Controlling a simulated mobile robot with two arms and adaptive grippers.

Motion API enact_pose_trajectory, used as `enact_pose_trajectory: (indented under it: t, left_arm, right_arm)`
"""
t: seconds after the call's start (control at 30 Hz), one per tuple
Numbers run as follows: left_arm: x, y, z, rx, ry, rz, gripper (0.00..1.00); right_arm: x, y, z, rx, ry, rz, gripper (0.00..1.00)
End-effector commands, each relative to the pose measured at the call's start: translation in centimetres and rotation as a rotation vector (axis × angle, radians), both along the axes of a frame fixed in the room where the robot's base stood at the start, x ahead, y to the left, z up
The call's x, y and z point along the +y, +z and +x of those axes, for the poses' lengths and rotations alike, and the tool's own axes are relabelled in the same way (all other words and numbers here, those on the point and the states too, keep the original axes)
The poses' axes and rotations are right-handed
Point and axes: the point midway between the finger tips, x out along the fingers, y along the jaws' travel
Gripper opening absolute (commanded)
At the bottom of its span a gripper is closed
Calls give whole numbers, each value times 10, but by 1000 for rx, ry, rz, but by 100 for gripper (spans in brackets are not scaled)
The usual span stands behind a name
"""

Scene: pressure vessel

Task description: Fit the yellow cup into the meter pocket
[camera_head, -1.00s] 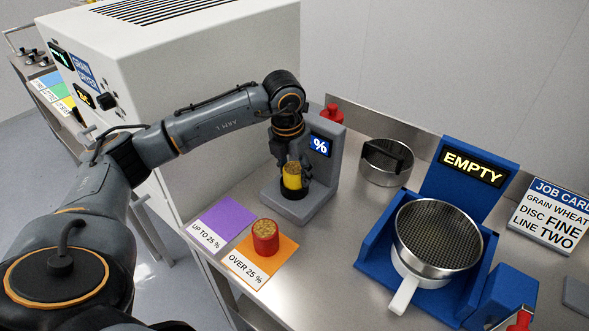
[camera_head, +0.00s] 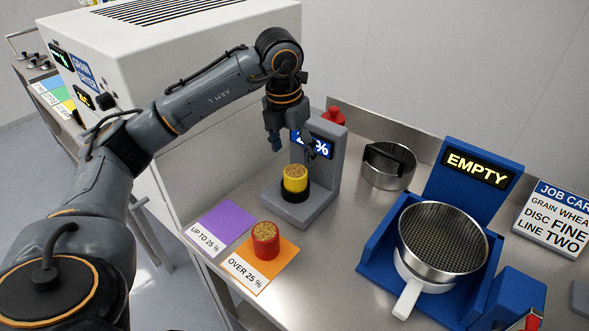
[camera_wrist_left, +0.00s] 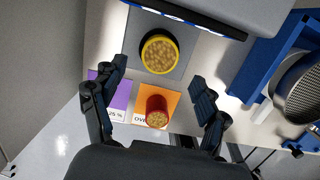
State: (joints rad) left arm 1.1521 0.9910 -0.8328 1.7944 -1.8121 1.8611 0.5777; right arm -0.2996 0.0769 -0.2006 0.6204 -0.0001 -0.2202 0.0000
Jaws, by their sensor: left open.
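The yellow cup (camera_head: 295,179), full of grain, stands upright in the black ring pocket (camera_head: 294,196) on the grey meter (camera_head: 318,209). The meter's display shows a % sign, partly hidden by my gripper. My left gripper (camera_head: 291,146) is open and empty just above the cup, with its fingers apart and clear of it. In the left wrist view the yellow cup (camera_wrist_left: 159,54) shows beyond the spread fingers of my left gripper (camera_wrist_left: 158,100). My right gripper is not in view.
A red cup (camera_head: 265,240) of grain stands on the orange "OVER 25 %" card (camera_head: 251,273), beside a purple "UP TO 25 %" card (camera_head: 221,224). To the right are a steel pan (camera_head: 387,172) and a blue stand (camera_head: 376,262) holding a sieve (camera_head: 443,240). A white cabinet (camera_head: 200,120) stands behind my arm.

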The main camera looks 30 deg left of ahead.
Motion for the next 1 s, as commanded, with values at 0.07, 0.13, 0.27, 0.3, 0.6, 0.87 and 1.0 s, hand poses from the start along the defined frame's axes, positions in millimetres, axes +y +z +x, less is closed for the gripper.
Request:
enact_pose_trajectory:
  t: [0.07,0.13,0.27,0.3,0.6,0.87,1.0]
  left_arm:
    - [0,15,-1,-4,-1,-1,74]
    - [0,26,-3,-4,-1,-1,74]
    - [0,39,-6,-1,-1,0,74]
    - [0,41,-6,0,-1,0,74]
    - [0,45,-7,1,-1,-1,74]
    - [0,45,-7,1,-1,-1,74]
    - [0,56,-7,1,0,-1,74]
  right_arm:
    - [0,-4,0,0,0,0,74]
    - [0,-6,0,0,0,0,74]
    - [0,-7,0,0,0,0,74]
    - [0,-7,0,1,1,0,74]
    - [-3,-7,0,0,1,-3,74]
    - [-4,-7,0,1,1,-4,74]
    - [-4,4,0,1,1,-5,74]
